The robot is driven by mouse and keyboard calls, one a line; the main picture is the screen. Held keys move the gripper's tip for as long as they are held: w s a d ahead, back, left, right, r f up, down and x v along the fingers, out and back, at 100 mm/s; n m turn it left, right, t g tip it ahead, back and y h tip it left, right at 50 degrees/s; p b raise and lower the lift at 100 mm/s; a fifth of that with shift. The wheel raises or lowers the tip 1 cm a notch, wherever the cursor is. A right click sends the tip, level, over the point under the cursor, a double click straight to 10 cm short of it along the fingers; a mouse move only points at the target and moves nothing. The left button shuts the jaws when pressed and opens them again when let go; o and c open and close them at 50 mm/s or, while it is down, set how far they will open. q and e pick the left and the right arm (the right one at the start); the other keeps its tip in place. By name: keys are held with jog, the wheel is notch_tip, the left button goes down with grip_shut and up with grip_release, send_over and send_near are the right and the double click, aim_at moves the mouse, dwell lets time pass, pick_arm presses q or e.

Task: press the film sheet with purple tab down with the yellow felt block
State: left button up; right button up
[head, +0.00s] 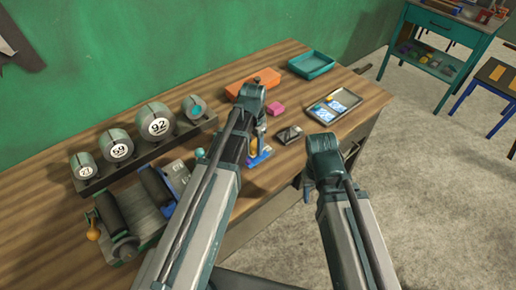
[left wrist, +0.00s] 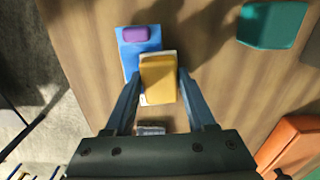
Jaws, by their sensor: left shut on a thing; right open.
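The blue film sheet (left wrist: 131,60) lies on the wooden table in the left wrist view, with its purple tab (left wrist: 142,34) at the far end. My left gripper (left wrist: 158,84) is shut on the yellow felt block (left wrist: 158,80), one finger on each side. The block covers the near part of the sheet, and a pale edge shows around it. I cannot tell whether the block touches the sheet. In the head view my left gripper (head: 259,153) is over the table, and its arm hides much around it. My right gripper (head: 308,184) is open and empty by the table's front edge.
A teal tray (head: 311,64), an orange tray (head: 252,83), a pink block (head: 276,108) and a grey tray with blue-and-white pieces (head: 318,114) stand around. A dark small item (head: 289,135) lies close to my left gripper. Numbered rollers (head: 118,145) stand left.

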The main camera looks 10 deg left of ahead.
aim_at(263, 159)
pick_arm(q)
jog(key=shift+s+d+f, duration=0.1)
jog(key=shift+s+d, duration=0.6)
jog(key=shift+d, duration=0.25)
jog(key=shift+s+d+f, duration=0.1)
jog(key=shift+s+d, duration=0.6)
jog(key=shift+d, duration=0.2)
jog(key=shift+r, duration=0.1)
notch_tip(263, 159, up, 6)
jog(key=p, duration=0.5)
jog(key=shift+w+p, duration=0.1)
jog(key=shift+p, duration=0.25)
notch_tip(263, 159, up, 3)
jog(key=p, duration=0.3)
